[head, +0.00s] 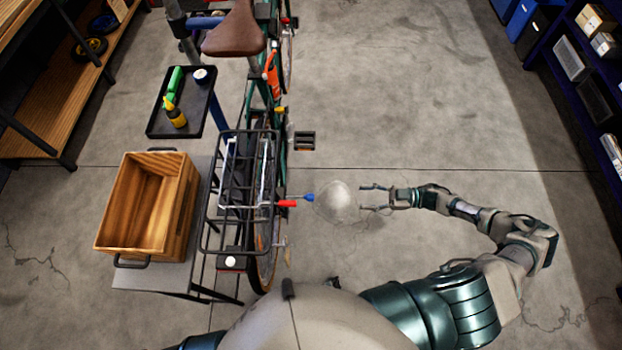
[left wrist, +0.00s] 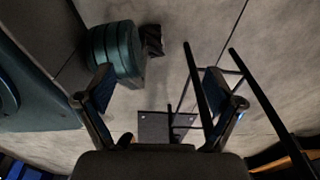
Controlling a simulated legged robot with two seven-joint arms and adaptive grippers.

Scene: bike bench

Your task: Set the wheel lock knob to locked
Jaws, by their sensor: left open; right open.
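A green bicycle stands at left centre in the head view, with a black rear rack (head: 210,222) over its rear wheel (head: 263,272). Beside the wheel a red handle (head: 287,203) and a small blue knob-like part (head: 309,197) stick out to the right. I cannot tell which is the lock knob or how it is set. A pale translucent round shape (head: 337,202) lies between the blue part and my right gripper (head: 374,197). That gripper is open and empty, pointing left, apart from the blue part. My left gripper (left wrist: 160,75) is open and empty in the left wrist view.
A wooden crate (head: 186,215) sits on a grey bench left of the rack. A black tray (head: 153,127) holds a yellow bottle (head: 175,113) and a green item. A pedal (head: 304,141) juts right. The floor right of the bicycle is clear. Dark bars (left wrist: 262,95) pass near my left gripper.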

